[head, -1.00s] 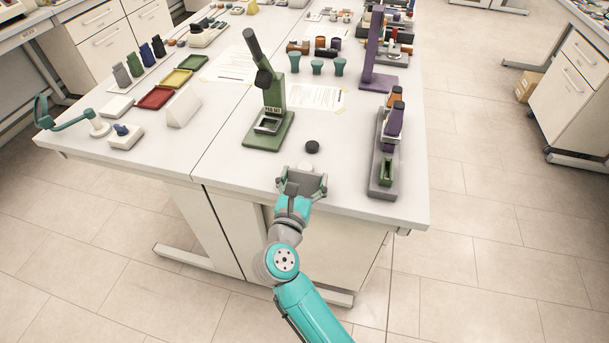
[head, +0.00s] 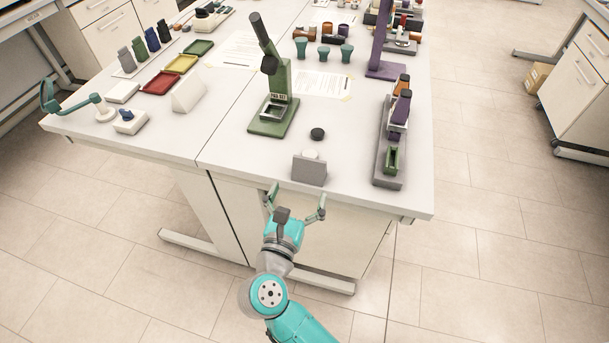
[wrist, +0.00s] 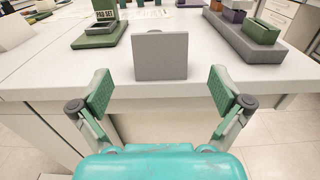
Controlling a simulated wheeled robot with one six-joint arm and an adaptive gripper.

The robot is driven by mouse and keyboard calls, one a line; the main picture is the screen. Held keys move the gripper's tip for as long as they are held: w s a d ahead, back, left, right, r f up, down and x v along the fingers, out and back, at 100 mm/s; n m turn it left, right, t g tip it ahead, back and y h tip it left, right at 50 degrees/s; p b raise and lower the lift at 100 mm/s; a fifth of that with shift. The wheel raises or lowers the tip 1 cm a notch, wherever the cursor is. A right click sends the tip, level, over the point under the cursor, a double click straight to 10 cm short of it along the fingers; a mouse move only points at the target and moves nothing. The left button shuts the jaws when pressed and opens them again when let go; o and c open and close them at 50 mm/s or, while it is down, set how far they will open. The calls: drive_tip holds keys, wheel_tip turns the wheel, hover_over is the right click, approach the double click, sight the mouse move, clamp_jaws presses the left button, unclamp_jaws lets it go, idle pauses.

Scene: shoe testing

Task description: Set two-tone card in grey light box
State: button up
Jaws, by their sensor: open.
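A grey, square-faced block (head: 309,171) stands upright near the table's front edge, with a small pale round thing (head: 312,153) showing just above or behind its top. In the wrist view the grey block (wrist: 161,56) fills the middle, its flat face towards me. I cannot tell whether it is the light box, the card, or both together; no separate two-tone card is clearly seen. My gripper (head: 297,201) is open and empty, just off the table's front edge and apart from the block. In the wrist view its green-padded fingers (wrist: 161,91) are spread wide either side, nearer than the block.
A black round knob (head: 317,134) lies behind the block. A green stand (head: 265,128) is to its left, and a grey rack with a green slot (head: 386,178) is to its right. A white wedge (head: 188,95) and coloured trays are further left.

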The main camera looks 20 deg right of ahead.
drive_tip(key=shift+v, duration=1.55)
drive_tip(key=s+d+r+n+t+y, duration=0.1)
drive_tip(key=s+d+n+t+y, duration=0.3)
drive_tip(key=s+n, duration=0.65)
drive_tip(key=s+d+r+n+t+y, duration=0.1)
drive_tip(key=s+d+n+t, duration=0.5)
drive_tip(key=n, duration=0.7)
drive_tip(key=s+a+f+n+g+y, duration=0.1)
drive_tip(key=s+f+n+g, duration=0.3)
drive_tip(key=s+n, duration=0.4)
drive_tip(key=s+a+f+n+g+y, duration=0.2)
drive_tip(key=s+f+n+g+y, duration=0.2)
drive_tip(key=s+n, duration=0.5)
drive_tip(key=shift+f+n+g+y, duration=0.35)
drive_tip(key=shift+n+g, duration=0.55)
drive_tip(key=shift+n, duration=0.45)
